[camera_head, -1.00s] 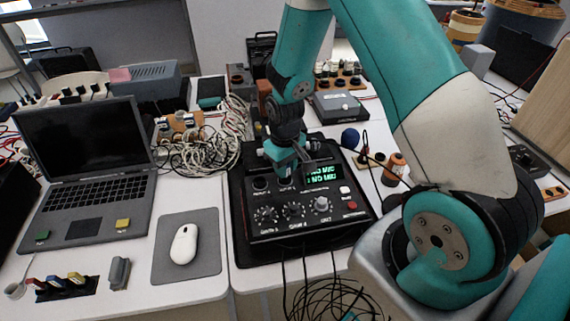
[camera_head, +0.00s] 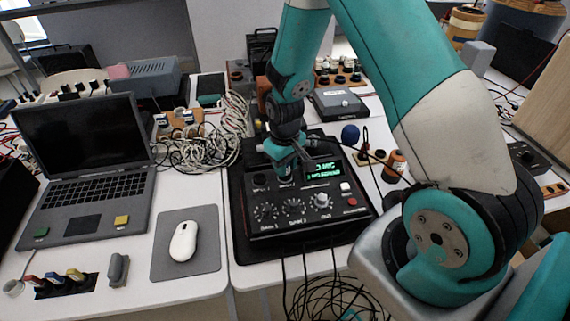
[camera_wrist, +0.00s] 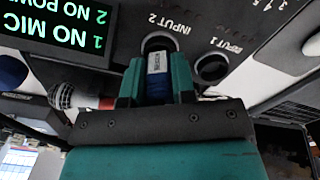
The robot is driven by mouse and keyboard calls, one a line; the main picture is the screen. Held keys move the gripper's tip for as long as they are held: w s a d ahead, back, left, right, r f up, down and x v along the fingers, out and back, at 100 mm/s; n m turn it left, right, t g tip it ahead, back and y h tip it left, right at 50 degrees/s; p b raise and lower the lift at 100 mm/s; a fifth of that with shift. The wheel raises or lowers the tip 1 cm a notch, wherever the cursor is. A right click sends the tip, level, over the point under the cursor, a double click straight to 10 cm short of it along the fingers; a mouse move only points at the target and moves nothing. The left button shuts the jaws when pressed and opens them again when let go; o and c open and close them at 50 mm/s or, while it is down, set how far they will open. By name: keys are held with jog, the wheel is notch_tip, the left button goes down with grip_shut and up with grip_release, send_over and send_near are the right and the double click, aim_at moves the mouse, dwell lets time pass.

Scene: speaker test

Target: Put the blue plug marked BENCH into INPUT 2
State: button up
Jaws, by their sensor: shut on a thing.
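My gripper (camera_wrist: 157,88) is shut on a blue plug (camera_wrist: 157,64) with a white label whose small lettering looks like BENCH. In the wrist view the plug's front end is at the dark round INPUT 2 socket (camera_wrist: 152,42); how deep it sits is hidden. The INPUT 1 socket (camera_wrist: 212,67) beside it is empty. The black mixer (camera_head: 300,226) lies on the table, with my gripper (camera_head: 287,172) at its back left. Its green display (camera_wrist: 58,18) reads 1 NO MIC and 2 NO POWER in the wrist view.
A microphone (camera_wrist: 66,96) lies near the gripper in the wrist view. A laptop (camera_head: 85,170), a mouse (camera_head: 184,241) and a tangle of white cables (camera_head: 210,145) are left of the mixer. A grey box (camera_head: 338,103) stands behind it.

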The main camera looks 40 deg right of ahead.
jog(key=shift+f, duration=0.1)
jog(key=o, duration=1)
notch_tip(320, 180, up, 18)
jog(key=f, duration=0.1)
jog(key=s+a+r+n+y, duration=0.1)
jog(key=s+a+r+n, duration=0.1)
jog(key=s+a, duration=0.3)
jog(key=s+a+r+n+y, duration=0.1)
jog(key=s+a+r, duration=0.3)
jog(key=s, duration=0.5)
jog(key=s+a+r+n+y, duration=0.2)
jog(key=s+a+r, duration=0.1)
jog(key=s+a, duration=0.4)
jog(key=shift+a+r+n+b, duration=0.3)
jog(key=shift+a+b, duration=0.05)
jog(key=shift+a, duration=0.1)
